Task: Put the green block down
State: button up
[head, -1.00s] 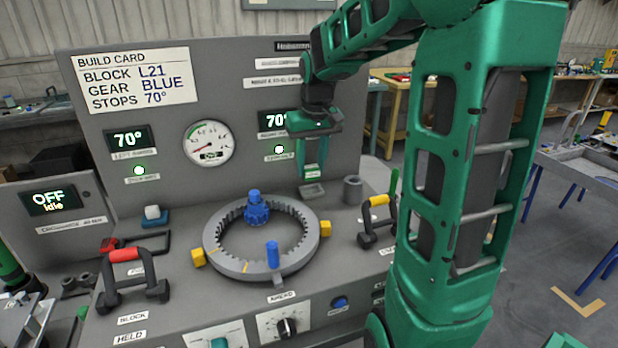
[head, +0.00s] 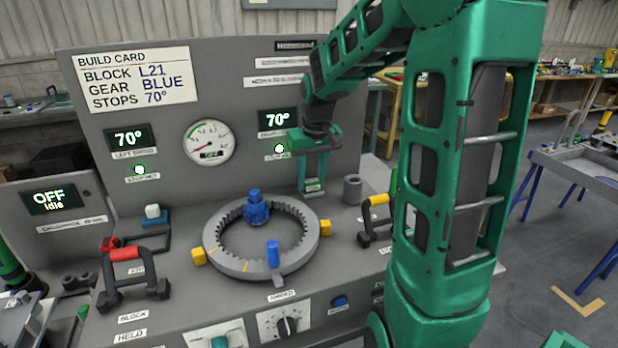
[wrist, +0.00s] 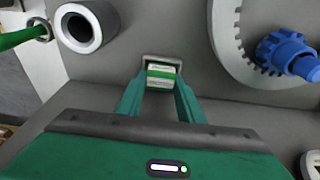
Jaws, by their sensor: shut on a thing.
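My gripper (wrist: 160,95) is shut on the green block (wrist: 160,78), which has a pale label across its top. In the wrist view the block sits between the fingertips, right at a small grey square-rimmed holder (wrist: 147,58) on the bench top. The far rim of the holder shows beyond the block. I cannot tell whether the block rests on its floor. In the head view my gripper (head: 313,172) points down behind the ring, with the block (head: 313,186) low at its fingertips and mostly hiding the holder.
A toothed grey ring (head: 222,262) with a blue gear (head: 256,208) and a blue peg (head: 272,254) lies left of the gripper. A grey hollow cylinder (head: 352,190) stands close on the right. A yellow-topped handle (head: 376,215) is nearer. The upright panel (head: 240,110) is close behind.

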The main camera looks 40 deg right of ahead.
aim_at(314, 192)
jog(key=o, duration=1.1)
jog(key=shift+s+f, duration=0.1)
jog(key=shift+f, duration=0.15)
jog(key=shift+o, duration=0.2)
jog(key=shift+r, duration=0.4)
notch_tip(314, 192, up, 12)
jog(key=s, duration=0.2)
jog(key=shift+a, duration=0.3)
